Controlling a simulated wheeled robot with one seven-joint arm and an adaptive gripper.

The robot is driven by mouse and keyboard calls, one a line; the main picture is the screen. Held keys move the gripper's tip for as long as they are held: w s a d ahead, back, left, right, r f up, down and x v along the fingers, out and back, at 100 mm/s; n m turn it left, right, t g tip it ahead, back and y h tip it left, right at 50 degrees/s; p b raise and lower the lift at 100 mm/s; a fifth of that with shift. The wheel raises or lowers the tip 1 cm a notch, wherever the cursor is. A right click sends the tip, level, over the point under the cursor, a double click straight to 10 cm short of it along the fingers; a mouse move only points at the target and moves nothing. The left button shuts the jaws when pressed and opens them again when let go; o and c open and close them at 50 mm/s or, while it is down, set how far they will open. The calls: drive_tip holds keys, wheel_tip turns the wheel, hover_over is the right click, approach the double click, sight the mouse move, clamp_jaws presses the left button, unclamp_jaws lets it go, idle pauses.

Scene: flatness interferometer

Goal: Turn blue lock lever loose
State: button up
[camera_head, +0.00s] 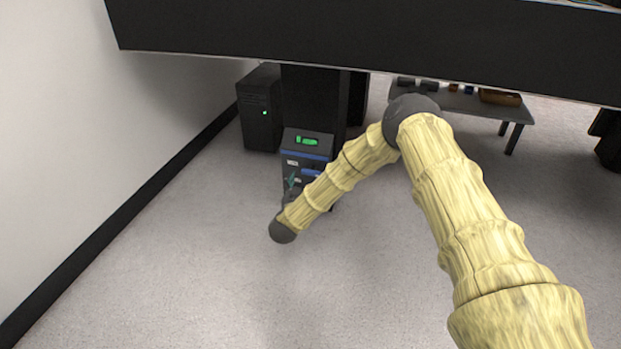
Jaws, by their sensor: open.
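The blue lock lever (311,172) shows as a small blue bar on the front of a dark unit (308,147). The unit has a lit green display and a blue stripe, and stands low under the black tabletop. My arm bends down to a dark wrist joint, and my gripper (292,180) points up from it toward the unit's front. The gripper is small in the view, open, and just left of the lever. I cannot tell whether it touches the unit. My forearm hides the lower right of the unit.
A large black tabletop (350,32) spans the top of the view. A black computer case (259,108) stands left of the unit by the white wall (70,130). A low grey table (460,101) with small items is at the back right. The grey floor (190,270) is clear at left.

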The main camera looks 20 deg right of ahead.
sight(310, 175)
drive_tip(key=shift+b+x, duration=1)
drive_tip(key=shift+x, duration=1.7)
drive_tip(key=c, duration=1)
